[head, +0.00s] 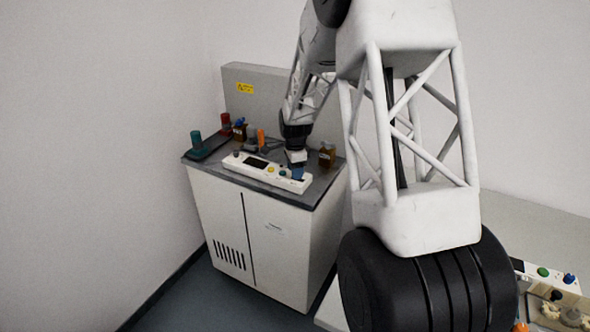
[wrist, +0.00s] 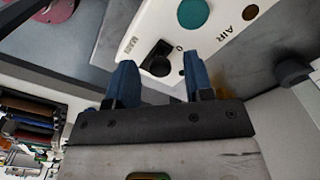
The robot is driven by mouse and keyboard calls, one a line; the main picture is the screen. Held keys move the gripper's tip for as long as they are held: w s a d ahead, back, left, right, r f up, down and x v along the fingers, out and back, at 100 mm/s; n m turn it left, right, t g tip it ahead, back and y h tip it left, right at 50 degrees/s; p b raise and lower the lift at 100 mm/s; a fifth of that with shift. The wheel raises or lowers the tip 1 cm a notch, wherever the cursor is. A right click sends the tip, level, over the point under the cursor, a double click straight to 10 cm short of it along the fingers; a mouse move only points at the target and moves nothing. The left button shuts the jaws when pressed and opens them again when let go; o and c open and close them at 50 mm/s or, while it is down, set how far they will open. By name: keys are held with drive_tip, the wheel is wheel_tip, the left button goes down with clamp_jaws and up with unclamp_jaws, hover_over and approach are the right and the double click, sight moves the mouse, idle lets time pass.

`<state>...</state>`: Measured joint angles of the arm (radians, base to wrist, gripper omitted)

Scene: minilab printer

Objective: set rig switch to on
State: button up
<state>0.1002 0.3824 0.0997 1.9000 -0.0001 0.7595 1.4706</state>
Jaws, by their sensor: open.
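A white control box (head: 262,172) lies along the front of the grey cabinet top. In the wrist view, its white panel (wrist: 222,30) carries a black switch knob (wrist: 160,57) with a "0" and the word "MAIN" beside it. No label reading "rig" is legible, so I cannot tell for sure that this is the rig switch. My gripper (wrist: 160,80) has two blue fingers, open and apart, with the knob showing in the gap between them. I cannot tell whether they touch it. In the head view my gripper (head: 297,173) is over the box's right end.
A teal round button (wrist: 193,14) sits near the knob, with a brown round spot by "AIR" (wrist: 250,12). Amber bottle (head: 327,153), orange item (head: 261,138) and dark tray (head: 208,147) stand on the cabinet top. Another panel (head: 545,273) is at lower right.

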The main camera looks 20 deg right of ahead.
clamp_jaws()
drive_tip(key=shift+s+d, duration=0.9)
drive_tip(key=shift+d, duration=0.05)
unclamp_jaws()
drive_tip(key=shift+r, duration=0.1)
